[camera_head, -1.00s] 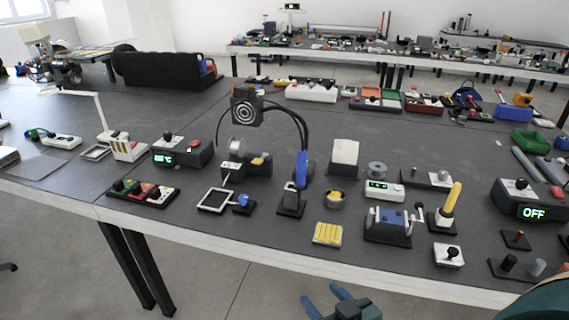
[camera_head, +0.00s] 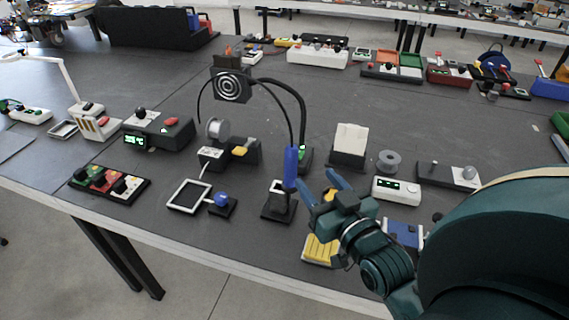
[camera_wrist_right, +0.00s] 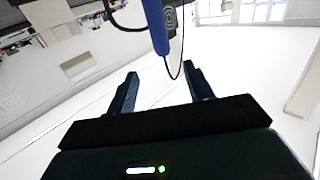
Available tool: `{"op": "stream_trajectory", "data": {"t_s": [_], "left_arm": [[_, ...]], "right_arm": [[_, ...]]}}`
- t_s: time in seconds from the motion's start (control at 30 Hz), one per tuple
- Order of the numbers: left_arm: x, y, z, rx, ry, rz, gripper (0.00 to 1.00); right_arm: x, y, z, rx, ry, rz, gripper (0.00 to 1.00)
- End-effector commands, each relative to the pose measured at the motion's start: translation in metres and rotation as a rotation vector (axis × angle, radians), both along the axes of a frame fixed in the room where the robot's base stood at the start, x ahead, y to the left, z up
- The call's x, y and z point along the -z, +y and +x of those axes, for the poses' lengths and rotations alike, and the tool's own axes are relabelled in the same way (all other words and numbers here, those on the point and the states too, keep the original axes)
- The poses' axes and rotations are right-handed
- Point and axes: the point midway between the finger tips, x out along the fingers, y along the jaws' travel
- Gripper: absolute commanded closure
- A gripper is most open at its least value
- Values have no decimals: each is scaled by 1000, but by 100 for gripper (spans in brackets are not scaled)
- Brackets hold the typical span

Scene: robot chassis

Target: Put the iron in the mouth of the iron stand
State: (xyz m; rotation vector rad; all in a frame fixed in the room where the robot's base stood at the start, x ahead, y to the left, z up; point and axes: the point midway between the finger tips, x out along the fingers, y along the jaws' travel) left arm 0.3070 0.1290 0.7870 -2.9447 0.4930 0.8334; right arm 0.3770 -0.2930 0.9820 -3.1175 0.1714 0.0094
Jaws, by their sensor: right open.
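The iron has a blue handle (camera_head: 291,166) and stands nearly upright in the head view, with a dark cable rising from its top. Below it is the iron stand (camera_head: 279,208), with a dark base and a pale top. The iron's lower end overlaps the stand; I cannot tell whether it sits in the mouth. My right gripper (camera_head: 320,184) is open and empty, just right of the iron, with its fingers toward it. In the right wrist view the blue handle (camera_wrist_right: 158,25) appears beyond the gap between the open fingers (camera_wrist_right: 161,72). My left gripper is not in view.
A yellow sponge-like pad (camera_head: 320,250) lies below my right gripper, near the table's front edge. A square frame with a blue knob (camera_head: 221,199) stands left of the stand. A spool device (camera_head: 228,152) and a white card holder (camera_head: 349,146) stand behind. My right arm hides the table's right side.

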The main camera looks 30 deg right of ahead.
Motion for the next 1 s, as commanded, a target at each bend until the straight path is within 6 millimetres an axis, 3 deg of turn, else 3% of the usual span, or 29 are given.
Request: {"op": "stream_trajectory", "data": {"t_s": [0.17, 0.5, 0.77, 1.0], "left_arm": [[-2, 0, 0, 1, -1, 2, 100], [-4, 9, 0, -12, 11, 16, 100], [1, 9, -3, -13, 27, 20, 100], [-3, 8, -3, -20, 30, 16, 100]], "right_arm": [[-4, -3, 10, 4, -10, 0, 48], [-3, -9, 68, 3, -9, -1, 48], [-2, -10, 87, 3, -7, -1, 48], [0, -10, 122, 3, -7, -1, 48]]}}
